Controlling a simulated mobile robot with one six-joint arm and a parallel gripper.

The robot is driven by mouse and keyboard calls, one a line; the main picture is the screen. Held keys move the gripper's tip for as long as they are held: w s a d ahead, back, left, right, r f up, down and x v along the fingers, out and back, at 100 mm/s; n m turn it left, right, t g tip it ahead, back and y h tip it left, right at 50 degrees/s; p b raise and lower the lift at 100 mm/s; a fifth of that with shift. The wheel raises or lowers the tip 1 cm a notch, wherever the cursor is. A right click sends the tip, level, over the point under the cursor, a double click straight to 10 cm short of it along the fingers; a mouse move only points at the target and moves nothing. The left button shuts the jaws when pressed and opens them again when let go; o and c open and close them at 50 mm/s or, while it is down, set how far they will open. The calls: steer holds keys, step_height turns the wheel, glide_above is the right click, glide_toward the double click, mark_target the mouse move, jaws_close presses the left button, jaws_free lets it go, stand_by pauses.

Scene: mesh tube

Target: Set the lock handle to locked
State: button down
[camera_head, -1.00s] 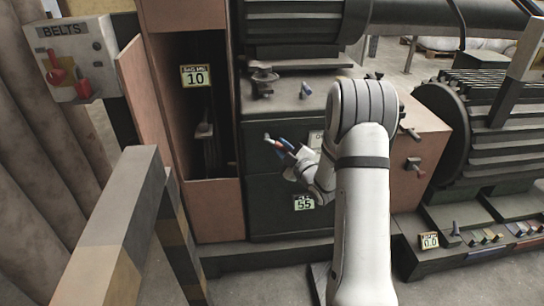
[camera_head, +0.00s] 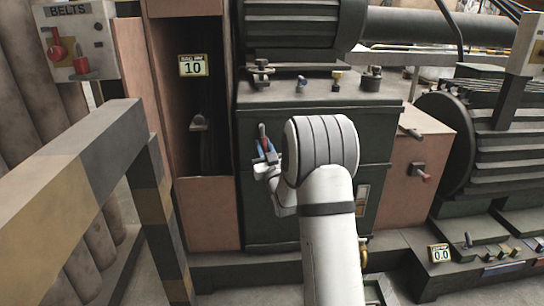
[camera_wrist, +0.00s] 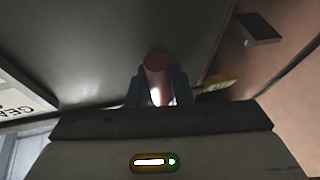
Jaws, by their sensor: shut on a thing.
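In the wrist view the handle's rounded red end (camera_wrist: 157,68) shows between the two fingers (camera_wrist: 157,88). The handle's base is hidden, and I see no label that names it as the lock handle. My arm covers much of the cabinet's lower front.
A slanted striped barrier (camera_head: 95,160) stands at the near left. The BELTS box (camera_head: 75,40) has red switches. Small knobs and a valve (camera_head: 371,78) sit on the cabinet top. A box with a lever (camera_head: 418,170) and a ribbed motor (camera_head: 480,145) stand right.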

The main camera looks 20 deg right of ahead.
steer(key=shift+a+f+m+h+b, duration=0.15)
steer(key=shift+a+m+h+b, duration=0.25)
steer(key=shift+m, duration=0.3)
steer(key=shift+d, duration=0.1)
steer(key=c, duration=1.3)
jaws_free()
steer(key=shift+s, duration=0.1)
steer(key=p+v, duration=0.1)
steer(key=v, duration=0.6)
steer(key=shift+s, duration=0.25)
steer(key=shift+f, duration=0.1)
